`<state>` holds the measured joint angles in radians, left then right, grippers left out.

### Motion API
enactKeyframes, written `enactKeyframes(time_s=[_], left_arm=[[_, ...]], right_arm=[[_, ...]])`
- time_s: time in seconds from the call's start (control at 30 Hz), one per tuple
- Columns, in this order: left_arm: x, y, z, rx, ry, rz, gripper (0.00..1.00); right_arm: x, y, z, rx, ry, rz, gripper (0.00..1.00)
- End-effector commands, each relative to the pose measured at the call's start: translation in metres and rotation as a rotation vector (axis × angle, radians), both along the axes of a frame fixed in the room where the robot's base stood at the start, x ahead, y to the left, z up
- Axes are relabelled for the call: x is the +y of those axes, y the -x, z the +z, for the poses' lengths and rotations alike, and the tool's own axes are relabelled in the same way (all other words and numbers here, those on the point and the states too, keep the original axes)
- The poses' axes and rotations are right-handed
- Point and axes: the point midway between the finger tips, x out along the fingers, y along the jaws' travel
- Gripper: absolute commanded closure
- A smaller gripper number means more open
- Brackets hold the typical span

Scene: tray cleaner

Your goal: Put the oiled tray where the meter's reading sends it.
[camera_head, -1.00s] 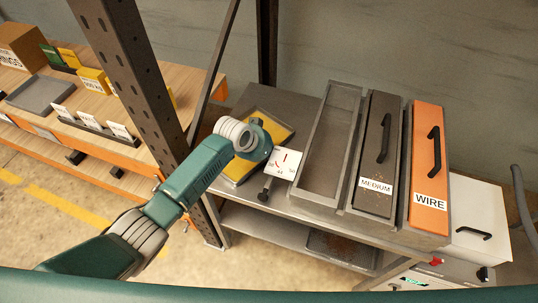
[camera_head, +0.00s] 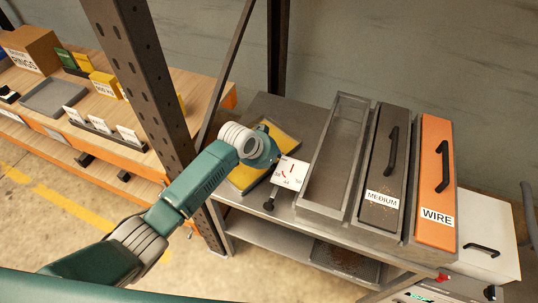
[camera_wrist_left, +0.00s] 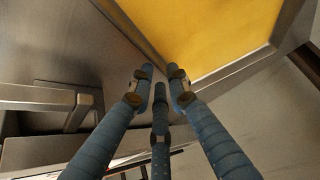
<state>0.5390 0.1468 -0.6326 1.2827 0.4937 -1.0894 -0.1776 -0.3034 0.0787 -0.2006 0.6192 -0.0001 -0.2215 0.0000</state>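The oiled tray (camera_head: 245,176), grey-rimmed with yellow inside, lies on the metal bench behind my left wrist. Its rim (camera_wrist_left: 239,68) and yellow inside also show in the left wrist view. My left gripper (camera_wrist_left: 160,75) has its fingertips close together at the tray's near corner; whether they pinch the rim I cannot tell. In the head view the wrist hides the fingers. My right gripper is not in view.
Right of the meter stand an open, empty grey bin (camera_head: 335,150), a dark bin marked MEDIUM (camera_head: 385,165) and an orange one marked WIRE (camera_head: 434,180), both with black handles. A dark post (camera_head: 140,75) stands left. A brown-stained tray (camera_head: 345,262) sits on the lower shelf.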

Motion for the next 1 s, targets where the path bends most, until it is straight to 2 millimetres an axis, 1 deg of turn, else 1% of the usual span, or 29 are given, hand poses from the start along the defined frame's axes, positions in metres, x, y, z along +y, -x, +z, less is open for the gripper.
enactKeyframes(time_s=[0.03,0.3,0.4,0.5,0.63,1.0], left_arm=[[0.004,0.004,0.009,-0.003,-0.001,-0.001,0.84],[0.023,0.028,0.057,-0.003,0.0,-0.001,0.84],[0.028,0.035,0.07,-0.003,0.0,-0.001,0.84],[0.032,0.04,0.079,-0.001,-0.001,0.0,0.84],[0.034,0.043,0.085,0.0,0.0,-0.001,0.84],[0.034,0.043,0.085,0.0,-0.001,-0.001,0.84]], right_arm=[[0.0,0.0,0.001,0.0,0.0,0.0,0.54],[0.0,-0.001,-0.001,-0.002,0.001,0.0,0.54],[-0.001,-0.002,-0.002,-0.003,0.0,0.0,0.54],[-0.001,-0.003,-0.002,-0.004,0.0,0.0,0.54],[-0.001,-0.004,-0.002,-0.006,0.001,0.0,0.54],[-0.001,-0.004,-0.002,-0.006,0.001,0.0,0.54]])
